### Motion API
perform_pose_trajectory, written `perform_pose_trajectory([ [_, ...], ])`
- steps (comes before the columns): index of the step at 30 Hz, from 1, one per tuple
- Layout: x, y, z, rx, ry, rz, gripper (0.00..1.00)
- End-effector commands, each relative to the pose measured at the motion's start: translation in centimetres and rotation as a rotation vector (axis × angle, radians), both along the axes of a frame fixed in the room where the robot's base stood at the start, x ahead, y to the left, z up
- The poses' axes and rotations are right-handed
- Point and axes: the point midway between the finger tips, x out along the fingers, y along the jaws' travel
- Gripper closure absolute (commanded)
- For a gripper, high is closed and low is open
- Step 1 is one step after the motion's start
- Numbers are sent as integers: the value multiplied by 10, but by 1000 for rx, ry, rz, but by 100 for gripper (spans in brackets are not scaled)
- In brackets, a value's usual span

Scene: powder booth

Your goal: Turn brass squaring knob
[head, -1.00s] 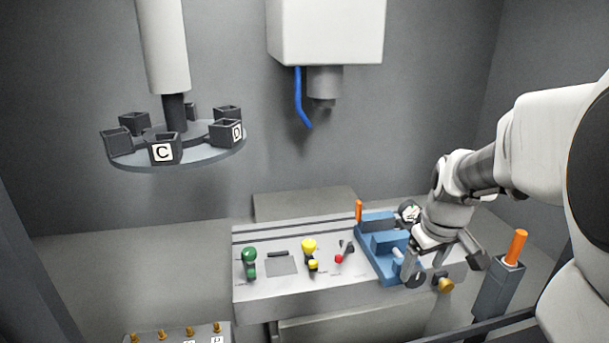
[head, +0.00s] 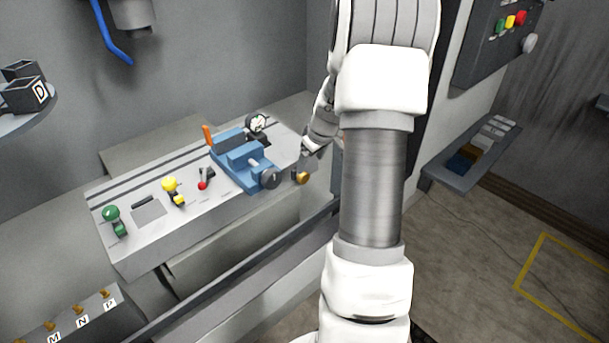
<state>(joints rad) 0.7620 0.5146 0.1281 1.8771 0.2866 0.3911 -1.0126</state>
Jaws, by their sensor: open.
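The brass squaring knob (head: 303,177) sits on the front face of the grey bench (head: 140,253), at its right end, just right of the blue vise's dark round handwheel (head: 270,178). My gripper (head: 308,163) is small in the head view, right by the knob and slightly above it. Its jaws are open. My arm hides part of the gripper, and I cannot tell whether a finger touches the knob.
The blue vise (head: 240,158) stands left of my gripper, with a dial gauge (head: 257,123) behind it. Green (head: 112,214), yellow (head: 170,185) and red (head: 203,185) knobs line the bench top. A dark rail (head: 250,268) crosses in front. A button panel (head: 507,35) hangs at right.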

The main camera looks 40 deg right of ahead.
Motion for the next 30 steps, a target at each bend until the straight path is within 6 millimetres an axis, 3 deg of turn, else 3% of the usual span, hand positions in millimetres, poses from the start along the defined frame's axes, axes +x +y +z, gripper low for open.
perform_pose_trajectory([
  [6,15,-2,-38,3,2,0,21],
  [15,33,-7,-77,2,1,0,21],
  [21,38,-8,-88,0,0,-1,21],
  [30,39,-8,-90,0,0,0,21],
])
